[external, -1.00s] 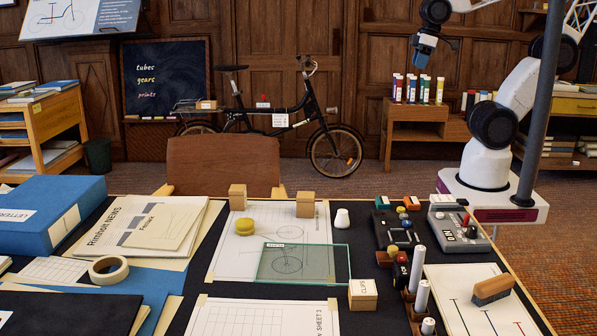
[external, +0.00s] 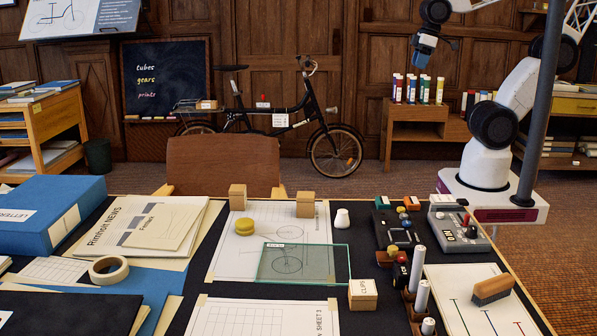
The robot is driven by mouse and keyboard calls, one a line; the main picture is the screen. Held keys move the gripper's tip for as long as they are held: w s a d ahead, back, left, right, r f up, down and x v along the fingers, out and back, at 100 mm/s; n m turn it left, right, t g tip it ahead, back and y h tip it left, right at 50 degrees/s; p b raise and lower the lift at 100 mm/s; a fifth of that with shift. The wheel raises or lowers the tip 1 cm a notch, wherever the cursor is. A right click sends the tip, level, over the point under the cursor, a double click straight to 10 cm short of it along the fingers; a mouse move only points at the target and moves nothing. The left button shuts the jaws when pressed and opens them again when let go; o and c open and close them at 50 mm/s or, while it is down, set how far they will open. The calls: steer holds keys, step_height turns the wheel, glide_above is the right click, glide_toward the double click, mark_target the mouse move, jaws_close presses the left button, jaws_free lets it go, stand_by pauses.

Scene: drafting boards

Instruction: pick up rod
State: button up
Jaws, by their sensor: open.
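Several white upright cylinders that look like rods stand in a wooden holder (external: 407,305) near the front right of the table. The tallest rod (external: 417,268) is at the back, a shorter rod (external: 421,297) is in the middle, and a third rod (external: 428,326) is cut by the bottom edge of the picture. I cannot tell which one the task means. My gripper (external: 421,62) is open and high up at the top right, well above and beyond the table, far from the rods. Its fingers are small in this view, and nothing shows between them.
A control box (external: 462,228) and small coloured parts (external: 401,212) lie behind the holder. A brush (external: 492,290) rests on a sheet to its right. A glass plate (external: 300,262), a clips box (external: 362,294) and wooden blocks (external: 306,204) are to the left. A dark pole stands before my arm.

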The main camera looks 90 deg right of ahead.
steer(key=w+a+f+m+g+y, duration=0.1)
steer(key=w+a+f+m+y, duration=0.3)
steer(key=a, duration=0.8)
steer(key=w+a+g+y, duration=0.25)
steer(key=w+a, duration=0.45)
steer(key=a, duration=0.5)
steer(key=w+a+f+m+y, duration=0.3)
steer(key=w+a+y, duration=0.15)
steer(key=a, duration=0.75)
steer(key=w+a+f+m+y, duration=0.1)
steer(key=a+f+m, duration=0.15)
steer(key=a, duration=0.55)
steer(key=w+a+f+m+y, duration=0.15)
steer(key=a+f, duration=0.25)
steer(key=a, duration=0.4)
steer(key=m, duration=0.6)
glide_toward(417, 273)
steer(key=shift+s+a+r+t+y, duration=0.2)
steer(key=shift+a+r, duration=0.25)
steer(key=shift+r, duration=0.15)
steer(key=shift+s+a+r+t+y, duration=0.1)
steer(key=shift+a+r+t+y, duration=0.05)
steer(key=shift+a+r, duration=0.4)
steer(key=shift+a+f+m, duration=0.3)
steer(key=shift+m, duration=0.1)
steer(key=shift+x, duration=1.25)
